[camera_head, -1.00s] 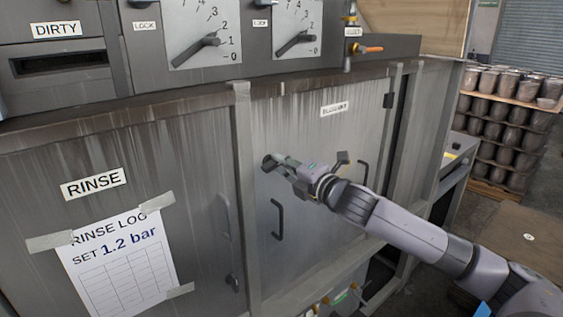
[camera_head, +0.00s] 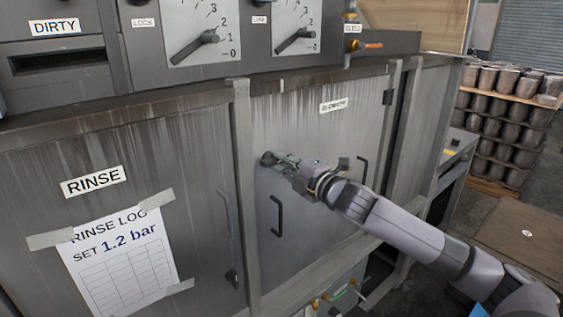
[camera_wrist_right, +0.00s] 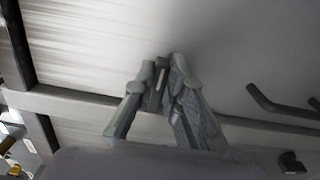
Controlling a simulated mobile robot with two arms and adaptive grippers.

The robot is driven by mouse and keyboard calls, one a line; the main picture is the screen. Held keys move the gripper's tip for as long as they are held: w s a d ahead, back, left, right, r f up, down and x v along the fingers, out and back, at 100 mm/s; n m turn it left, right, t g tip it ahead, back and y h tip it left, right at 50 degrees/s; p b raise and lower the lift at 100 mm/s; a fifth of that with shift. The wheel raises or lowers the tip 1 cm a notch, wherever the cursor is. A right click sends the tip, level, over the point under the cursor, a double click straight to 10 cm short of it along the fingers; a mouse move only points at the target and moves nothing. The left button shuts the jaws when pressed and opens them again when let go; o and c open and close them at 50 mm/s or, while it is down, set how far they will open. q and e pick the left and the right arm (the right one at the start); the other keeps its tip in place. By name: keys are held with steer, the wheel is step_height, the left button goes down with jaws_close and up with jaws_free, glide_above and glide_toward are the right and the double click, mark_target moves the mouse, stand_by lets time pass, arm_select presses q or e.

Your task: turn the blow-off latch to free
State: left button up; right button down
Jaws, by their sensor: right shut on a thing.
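The blow-off door (camera_head: 335,130) is a streaked grey metal panel with a small label (camera_head: 334,105) near its top. My right gripper (camera_head: 270,160) is at the door's left side, above a dark bar handle (camera_head: 277,215). It is shut on the blow-off latch, a small dark piece that shows between the fingertips in the right wrist view (camera_wrist_right: 156,76). The fingers cover most of the latch, so its angle is hard to tell. The bar handle also shows in the right wrist view (camera_wrist_right: 285,105), apart from the fingers. My left gripper is not in view.
The rinse panel (camera_head: 95,182) at left carries a taped log sheet (camera_head: 120,255) and a dark latch (camera_head: 233,278). Dials (camera_head: 205,38) sit above. A second bar handle (camera_head: 362,172) is right of my wrist. Stacked pots (camera_head: 510,115) stand at far right.

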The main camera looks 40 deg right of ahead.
steer(key=c, duration=1.6)
jaws_free()
steer(key=shift+c, duration=0.2)
steer(key=shift+s, duration=0.15)
steer(key=shift+s+d+f, duration=0.15)
steer(key=shift+s, duration=0.35)
steer(key=s, duration=1)
steer(key=shift+s+d, duration=0.35)
